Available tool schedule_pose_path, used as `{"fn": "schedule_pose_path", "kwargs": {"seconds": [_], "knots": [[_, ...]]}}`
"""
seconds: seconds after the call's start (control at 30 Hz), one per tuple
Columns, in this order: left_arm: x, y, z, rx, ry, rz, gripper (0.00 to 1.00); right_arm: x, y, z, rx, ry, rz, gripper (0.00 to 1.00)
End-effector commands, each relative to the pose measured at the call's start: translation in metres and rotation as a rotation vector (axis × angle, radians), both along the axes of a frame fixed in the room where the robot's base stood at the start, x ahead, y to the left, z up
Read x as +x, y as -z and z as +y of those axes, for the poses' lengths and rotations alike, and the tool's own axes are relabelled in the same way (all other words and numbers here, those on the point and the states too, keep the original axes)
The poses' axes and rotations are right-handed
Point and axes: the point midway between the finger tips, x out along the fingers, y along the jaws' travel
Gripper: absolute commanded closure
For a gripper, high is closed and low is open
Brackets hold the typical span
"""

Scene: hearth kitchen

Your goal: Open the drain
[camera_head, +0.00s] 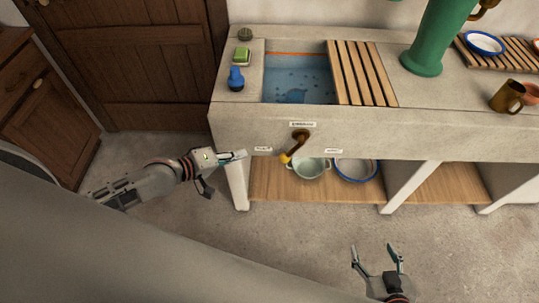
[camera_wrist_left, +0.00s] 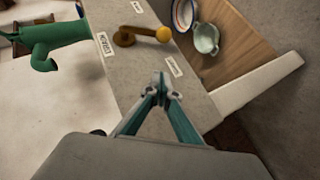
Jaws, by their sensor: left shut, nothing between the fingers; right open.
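The brass drain lever (camera_head: 300,136) is mounted on the front face of the stone sink. It slants down and to the left, ending in a yellow knob (camera_head: 285,158). It also shows in the left wrist view (camera_wrist_left: 125,38), beyond my fingertips. Small labels sit above it (camera_head: 303,124), to its left (camera_head: 263,149) and to its right (camera_head: 333,151); their text is too small to read surely. My left gripper (camera_head: 240,156) is shut and empty, left of the lever and apart from it. My right gripper (camera_head: 375,254) is open and empty, low over the floor.
The basin (camera_head: 298,80) holds blue water, with a slatted wooden rack (camera_head: 362,73) beside it. A blue bottle (camera_head: 236,78) and green sponge (camera_head: 242,56) stand left of it. A pot (camera_head: 309,168) and blue-rimmed dish (camera_head: 356,168) are on the shelf below. The floor in front is clear.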

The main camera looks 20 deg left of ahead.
Motion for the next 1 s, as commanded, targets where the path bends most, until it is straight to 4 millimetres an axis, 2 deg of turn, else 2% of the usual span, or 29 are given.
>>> {"fn": "schedule_pose_path", "kwargs": {"seconds": [0.17, 0.63, 0.8, 1.0], "knots": [[0.010, 0.007, -0.007, 0.000, -0.001, -0.001, 1.00, 0.000, 0.003, 0.000, 0.000, 0.000, 0.001, 0.36], [0.076, 0.047, -0.050, 0.000, 0.001, -0.001, 1.00, -0.005, 0.026, -0.001, -0.002, -0.002, 0.013, 0.36], [0.076, 0.060, -0.070, 0.001, 0.001, 0.000, 1.00, -0.005, 0.028, -0.001, -0.004, -0.002, 0.016, 0.36], [0.077, 0.066, -0.081, 0.001, 0.001, -0.001, 1.00, -0.005, 0.029, -0.001, -0.004, -0.002, 0.016, 0.36]]}}
